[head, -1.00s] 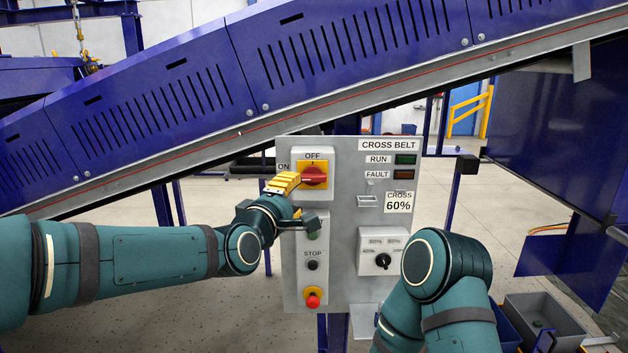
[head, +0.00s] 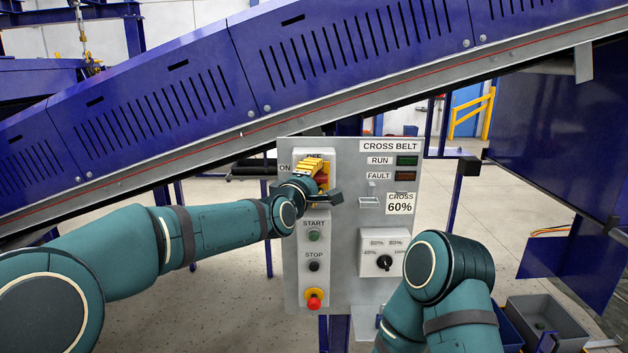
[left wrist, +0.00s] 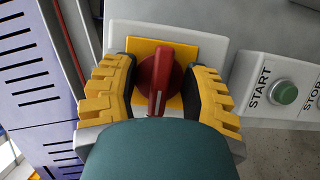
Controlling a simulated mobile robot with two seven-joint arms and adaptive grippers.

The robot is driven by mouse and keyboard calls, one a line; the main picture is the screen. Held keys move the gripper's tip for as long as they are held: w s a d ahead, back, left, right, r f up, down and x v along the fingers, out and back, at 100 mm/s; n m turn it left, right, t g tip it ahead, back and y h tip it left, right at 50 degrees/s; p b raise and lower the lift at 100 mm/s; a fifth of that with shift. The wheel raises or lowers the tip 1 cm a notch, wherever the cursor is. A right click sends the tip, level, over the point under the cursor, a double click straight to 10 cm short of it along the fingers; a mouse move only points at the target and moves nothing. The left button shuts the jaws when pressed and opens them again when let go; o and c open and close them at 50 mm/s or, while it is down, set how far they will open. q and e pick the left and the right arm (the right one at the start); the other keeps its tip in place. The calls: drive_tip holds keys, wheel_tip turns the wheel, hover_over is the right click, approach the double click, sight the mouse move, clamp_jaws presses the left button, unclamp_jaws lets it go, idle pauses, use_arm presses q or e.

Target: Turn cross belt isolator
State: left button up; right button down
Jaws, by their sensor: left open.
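The cross belt isolator is a red rotary handle (left wrist: 160,82) on a yellow plate (left wrist: 202,48), high on the grey control panel (head: 341,230). In the head view the red handle (head: 322,180) is partly hidden by my left gripper (head: 318,178). In the left wrist view my left gripper (left wrist: 158,90) is open, with one yellow finger on each side of the handle. Gaps show between the fingers and the handle's grip. The OFF label is mostly covered in the head view; ON shows at its left. My right gripper is not in view.
Below the isolator are a green START button (head: 314,236), a black STOP button (head: 314,267) and a red emergency stop (head: 314,301). A selector knob (head: 384,262) sits right of them. The purple conveyor (head: 180,110) slopes above the panel. Grey bins (head: 548,322) stand at lower right.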

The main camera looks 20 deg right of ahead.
use_arm(q)
clamp_jaws()
drive_tip(key=shift+r+m+p, duration=0.2)
drive_tip(key=shift+m+p, duration=0.4)
drive_tip(key=shift+p, duration=0.25)
drive_tip(key=m+y+p, duration=0.1)
drive_tip(key=m+p, duration=0.1)
drive_tip(key=p, duration=0.1)
drive_tip(key=m+g+y+p, duration=0.1)
drive_tip(key=m+p, duration=0.1)
drive_tip(key=p, duration=0.1)
drive_tip(key=shift+r, duration=0.2)
drive_tip(key=m+y+p, duration=0.2)
drive_tip(key=m+p, duration=0.1)
drive_tip(key=p, duration=0.4)
drive_tip(key=shift+d+m+g, duration=0.1)
drive_tip(key=shift+m+g, duration=0.2)
drive_tip(key=shift+m, duration=0.1)
drive_tip(key=m+y+p, duration=0.2)
drive_tip(key=p, duration=0.3)
drive_tip(key=shift+m, duration=0.4)
drive_tip(key=shift+f+m+y+p, duration=0.25)
drive_tip(key=shift+m+y+p, duration=0.35)
drive_tip(key=shift+m+p, duration=0.3)
